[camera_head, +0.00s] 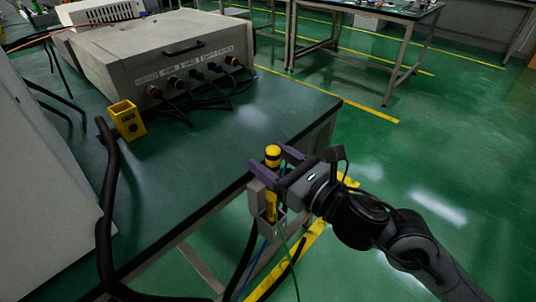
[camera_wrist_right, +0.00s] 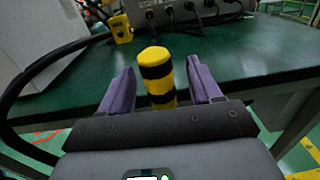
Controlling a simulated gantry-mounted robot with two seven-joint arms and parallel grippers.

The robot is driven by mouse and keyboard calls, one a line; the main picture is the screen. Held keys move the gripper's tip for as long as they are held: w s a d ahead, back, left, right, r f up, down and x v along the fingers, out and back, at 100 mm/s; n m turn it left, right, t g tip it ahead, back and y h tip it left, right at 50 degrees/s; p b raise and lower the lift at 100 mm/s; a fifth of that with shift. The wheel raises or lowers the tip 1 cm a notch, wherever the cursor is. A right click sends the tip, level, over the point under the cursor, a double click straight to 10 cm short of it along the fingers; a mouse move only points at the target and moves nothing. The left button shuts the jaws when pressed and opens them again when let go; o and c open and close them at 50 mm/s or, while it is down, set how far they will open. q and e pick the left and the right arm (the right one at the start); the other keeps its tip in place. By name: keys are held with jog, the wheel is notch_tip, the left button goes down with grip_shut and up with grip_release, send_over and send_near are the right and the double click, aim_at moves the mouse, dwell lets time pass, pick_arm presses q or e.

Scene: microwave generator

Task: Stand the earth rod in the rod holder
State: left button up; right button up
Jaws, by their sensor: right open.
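The earth rod (camera_head: 272,157), yellow with black bands, stands upright in the grey rod holder (camera_head: 267,222) at the front edge of the bench. Its lower end is inside the holder and hidden. A green cable runs down from there. My right gripper (camera_head: 270,175) is around the upper part of the rod with its purple fingers apart. In the right wrist view the rod's top (camera_wrist_right: 155,72) stands between the two fingers, with a gap on each side. My left gripper is not in view.
A grey generator box (camera_head: 170,58) with cables sits on the green bench (camera_head: 190,180). A thick black cable (camera_head: 106,200) runs along the left. The bench middle is clear.

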jog(key=p+v, duration=0.2)
jog(key=v, duration=0.7)
jog(key=shift+s+d+p, duration=0.15)
jog(key=shift+p, duration=0.15)
